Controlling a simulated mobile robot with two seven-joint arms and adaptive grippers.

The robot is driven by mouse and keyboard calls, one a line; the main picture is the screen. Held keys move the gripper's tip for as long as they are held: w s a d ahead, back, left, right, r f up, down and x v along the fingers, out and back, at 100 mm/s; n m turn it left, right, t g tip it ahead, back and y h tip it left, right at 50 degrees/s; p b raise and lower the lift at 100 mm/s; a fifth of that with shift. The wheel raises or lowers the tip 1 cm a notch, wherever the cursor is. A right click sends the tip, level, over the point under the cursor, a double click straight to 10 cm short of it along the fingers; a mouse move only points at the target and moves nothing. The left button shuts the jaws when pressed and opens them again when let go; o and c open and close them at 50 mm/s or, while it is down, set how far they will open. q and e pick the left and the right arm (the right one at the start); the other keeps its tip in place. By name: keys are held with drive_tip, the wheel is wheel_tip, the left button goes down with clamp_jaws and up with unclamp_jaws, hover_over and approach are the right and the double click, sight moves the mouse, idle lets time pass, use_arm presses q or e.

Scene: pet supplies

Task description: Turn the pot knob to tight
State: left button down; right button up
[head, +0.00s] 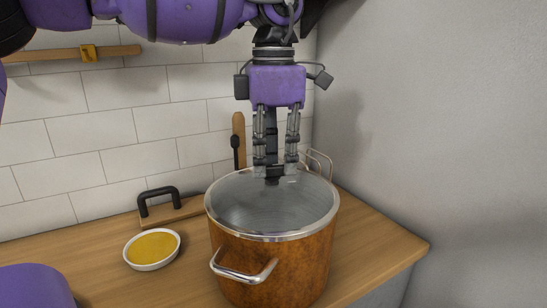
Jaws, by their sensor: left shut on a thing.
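A copper-brown pot (270,262) with a steel side handle stands on the wooden counter near its right end. A glass lid with a steel rim (235,208) lies on the pot. My left gripper (275,172) points straight down over the middle of the lid and is shut on the small black pot knob (273,180). The fingers partly hide the knob, and any marking on it cannot be made out. My right gripper is not in view.
A white bowl of yellow contents (152,247) sits left of the pot. A wooden board with a black handle (159,200) lies behind it. A wire rack (320,163) stands behind the pot. A grey wall closes off the right side.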

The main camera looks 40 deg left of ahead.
sight(273, 165)
use_arm(q)
drive_tip(key=shift+m, duration=0.4)
drive_tip(key=c, duration=1.8)
unclamp_jaws()
wheel_tip(273, 165, up, 12)
